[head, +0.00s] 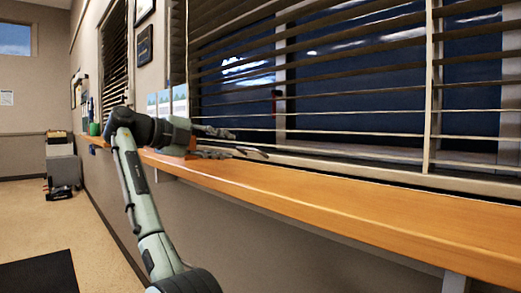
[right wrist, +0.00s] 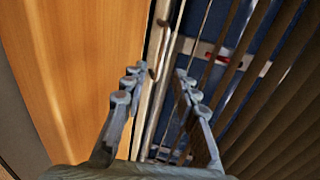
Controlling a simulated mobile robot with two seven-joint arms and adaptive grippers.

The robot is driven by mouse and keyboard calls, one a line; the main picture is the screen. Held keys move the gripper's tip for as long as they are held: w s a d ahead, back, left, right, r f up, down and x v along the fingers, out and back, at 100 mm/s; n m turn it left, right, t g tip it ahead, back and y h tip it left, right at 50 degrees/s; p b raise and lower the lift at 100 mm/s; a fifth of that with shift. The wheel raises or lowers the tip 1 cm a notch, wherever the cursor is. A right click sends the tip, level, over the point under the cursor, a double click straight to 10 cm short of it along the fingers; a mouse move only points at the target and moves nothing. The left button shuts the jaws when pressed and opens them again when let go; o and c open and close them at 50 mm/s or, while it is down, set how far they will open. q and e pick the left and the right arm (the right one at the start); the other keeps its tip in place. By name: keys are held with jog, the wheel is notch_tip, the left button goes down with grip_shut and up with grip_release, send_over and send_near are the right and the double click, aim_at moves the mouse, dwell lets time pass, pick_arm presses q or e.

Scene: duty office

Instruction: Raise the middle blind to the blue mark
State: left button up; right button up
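A wide dark slatted blind (head: 350,57) hangs over the big window, with slats spread down towards the sill. Which blind is the middle one is unclear. My right gripper (head: 250,144) is open just above the wooden ledge, in front of the blind's left lower part. In the right wrist view the gripper (right wrist: 160,75) has its fingers apart, on either side of the pale window-frame edge and thin light cord-like lines (right wrist: 175,60). Nothing is visibly gripped. Blind slats (right wrist: 255,90) fill that view's right side. No blue mark can be made out. My left gripper is out of view.
The long wooden ledge (head: 330,200) runs below the window; its right part is bare. A green bottle (head: 94,129) stands at its far left. Another blind (head: 115,60) hangs further left. A grey cabinet (head: 62,167) and dark mat (head: 40,273) are on the floor.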

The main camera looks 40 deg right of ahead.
aim_at(246, 149)
jog(key=shift+x, duration=4.1)
jog(key=shift+w, duration=0.1)
grip_shut()
